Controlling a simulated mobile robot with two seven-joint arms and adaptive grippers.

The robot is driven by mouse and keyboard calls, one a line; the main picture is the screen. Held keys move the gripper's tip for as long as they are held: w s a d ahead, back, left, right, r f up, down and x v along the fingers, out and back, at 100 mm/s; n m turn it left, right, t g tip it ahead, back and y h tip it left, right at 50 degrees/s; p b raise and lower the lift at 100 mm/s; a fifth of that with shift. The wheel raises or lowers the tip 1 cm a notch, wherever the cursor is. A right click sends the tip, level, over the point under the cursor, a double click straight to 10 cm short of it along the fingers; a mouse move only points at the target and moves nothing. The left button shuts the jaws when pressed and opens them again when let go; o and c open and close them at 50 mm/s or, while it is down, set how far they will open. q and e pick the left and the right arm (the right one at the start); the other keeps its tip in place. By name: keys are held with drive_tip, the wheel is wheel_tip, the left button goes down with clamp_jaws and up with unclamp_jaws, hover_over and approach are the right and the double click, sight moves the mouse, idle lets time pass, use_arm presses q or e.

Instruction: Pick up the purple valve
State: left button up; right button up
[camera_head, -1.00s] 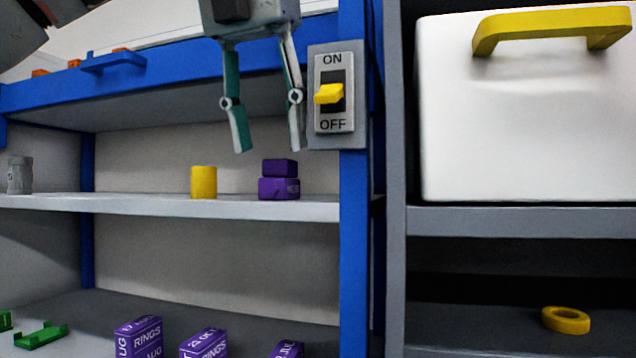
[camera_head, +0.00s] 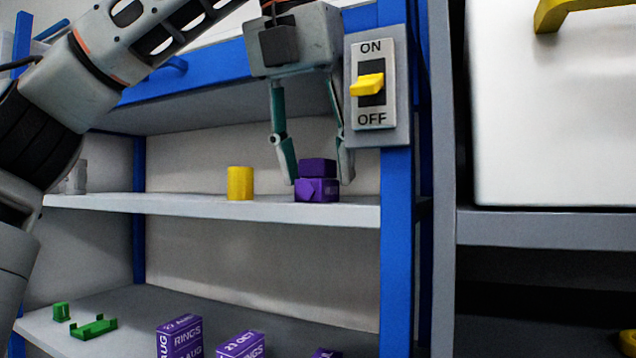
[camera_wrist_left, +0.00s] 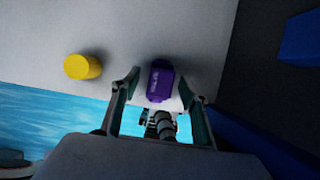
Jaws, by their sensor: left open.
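The purple valve (camera_head: 317,181) stands on the upper grey shelf near its right end, a small block on a larger one. It also shows in the left wrist view (camera_wrist_left: 160,82), between the fingers. My left gripper (camera_head: 319,180) points down from above. Its fingers are open, one on each side of the valve in the picture, with the tips at about the valve's height. I cannot tell whether either finger touches it. My right gripper is not in view.
A yellow cylinder (camera_head: 240,183) stands left of the valve on the shelf (camera_head: 190,205). A blue post (camera_head: 395,220) and a switch panel (camera_head: 376,90) are close on the right. Purple boxes (camera_head: 181,336) and green parts (camera_head: 93,327) lie on the shelf below.

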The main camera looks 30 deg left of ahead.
use_arm(q)
drive_tip(key=shift+w+f, duration=0.25)
drive_tip(key=shift+f, duration=0.35)
drive_tip(key=shift+c, duration=0.3)
clamp_jaws()
drive_tip(key=shift+r, duration=0.15)
